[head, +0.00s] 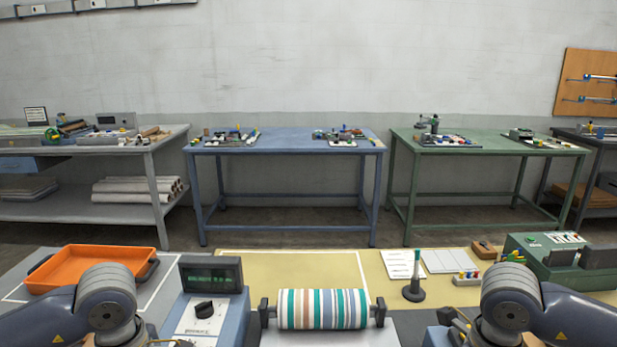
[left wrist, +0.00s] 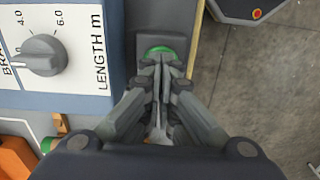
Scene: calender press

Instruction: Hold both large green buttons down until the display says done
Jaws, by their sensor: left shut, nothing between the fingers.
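In the left wrist view, my left gripper (left wrist: 160,64) is shut and empty. Its fingertips are over a large green button (left wrist: 158,51) on a grey mount, and they cover the button's near part. I cannot tell whether they touch it or whether it is pressed. In the head view, the display (head: 212,275) is a dark box with dim green characters too small to read. It stands on the blue and white press housing, left of the striped roller (head: 323,309). My right gripper and the second green button are not visible; my right arm enters at lower right.
An orange tray (head: 90,268) stands at left on the bench. A green-handled tool (head: 415,275) stands upright behind the roller, and a green machine (head: 560,262) is at right. Worktables line the back wall.

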